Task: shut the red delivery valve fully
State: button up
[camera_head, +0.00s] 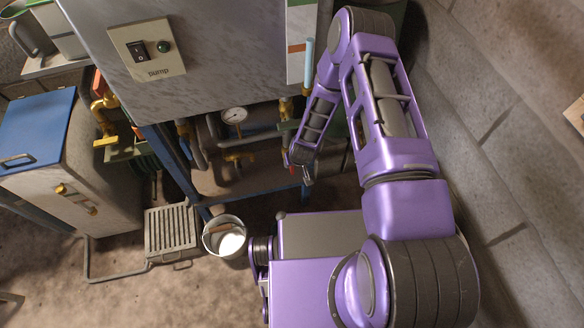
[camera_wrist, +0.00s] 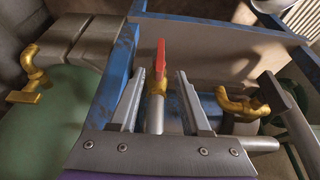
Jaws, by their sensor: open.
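The red valve handle (camera_wrist: 160,58) stands upright in the wrist view, seen nearly edge-on. It sits on a brass valve body (camera_wrist: 157,86) with a grey pipe (camera_wrist: 155,115) below it in the picture, roughly in line with the handle. My gripper (camera_wrist: 159,73) is open, with one finger to the left and one to the right of the valve. A gap shows on each side, and the fingers hold nothing. In the head view my gripper (camera_head: 301,166) is low beside the frame under the pump panel.
Blue frame bars (camera_wrist: 119,70) stand close to the left finger. A brass fitting (camera_wrist: 240,103) is to the right, and a brass tap (camera_wrist: 32,72) is far left. In the head view a pressure gauge (camera_head: 234,116) is left of my gripper, and a bucket (camera_head: 210,240) stands on the floor.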

jog(key=b+x, duration=0.2)
jog(key=x, duration=0.8)
jog(key=shift+w, duration=0.1)
grip_shut()
